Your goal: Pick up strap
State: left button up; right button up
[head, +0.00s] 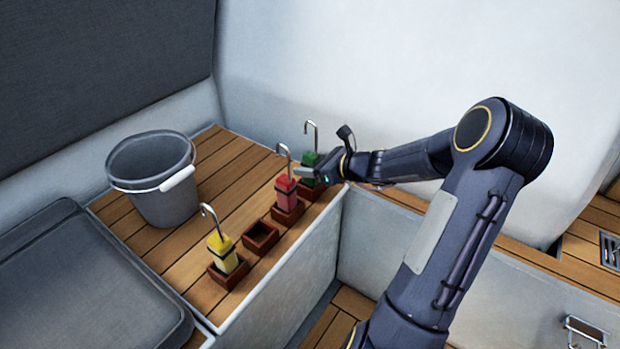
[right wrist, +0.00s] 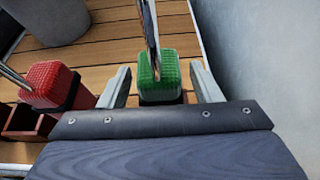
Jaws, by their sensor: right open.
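Three straps with metal hooks stand upright in small wooden holders on the slatted bench. The green strap (head: 309,165) is at the far right of the row, the red strap (head: 285,190) beside it, and the yellow strap (head: 221,252) nearest. My right gripper (head: 312,172) is at the green strap. In the right wrist view the green strap (right wrist: 158,78) sits between the two spread fingers of my right gripper (right wrist: 160,86), with gaps on both sides. The red strap (right wrist: 50,85) is left of the fingers there. My left gripper is not in view.
An empty wooden holder (head: 261,237) stands between the red and yellow straps. A grey bucket (head: 155,180) stands at the back left of the bench. A dark grey cushion (head: 85,285) lies at the left. A white wall (head: 420,80) rises behind the green strap.

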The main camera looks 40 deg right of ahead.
jog(key=shift+x, duration=0.9)
jog(key=shift+d, duration=0.1)
jog(key=shift+c, duration=0.2)
jog(key=c, duration=1.2)
